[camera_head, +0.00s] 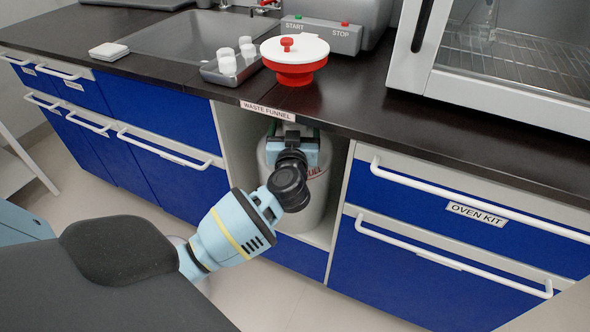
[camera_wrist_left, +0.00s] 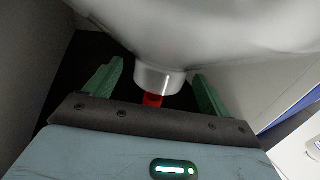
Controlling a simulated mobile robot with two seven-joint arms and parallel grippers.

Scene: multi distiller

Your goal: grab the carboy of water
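The carboy (camera_head: 308,212) is a pale grey, rounded vessel standing in the open cabinet bay under the counter. Red lettering on it is partly covered. My left gripper (camera_head: 294,131) reaches into this bay at the carboy's top, and its wrist hides part of the vessel. In the left wrist view, the carboy's narrow neck (camera_wrist_left: 160,80) lies between the two green fingers of my left gripper (camera_wrist_left: 158,76). The fingers are spread, with a visible gap on each side of the neck. A small red part shows at the neck's end. My right gripper is in neither view.
The bay has side walls and the counter edge, labelled WASTE FUNNEL (camera_head: 267,109), close above. A red and white funnel (camera_head: 295,72) sits on the counter. Blue drawers (camera_head: 455,205) with white handles flank the bay. Open floor lies in front.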

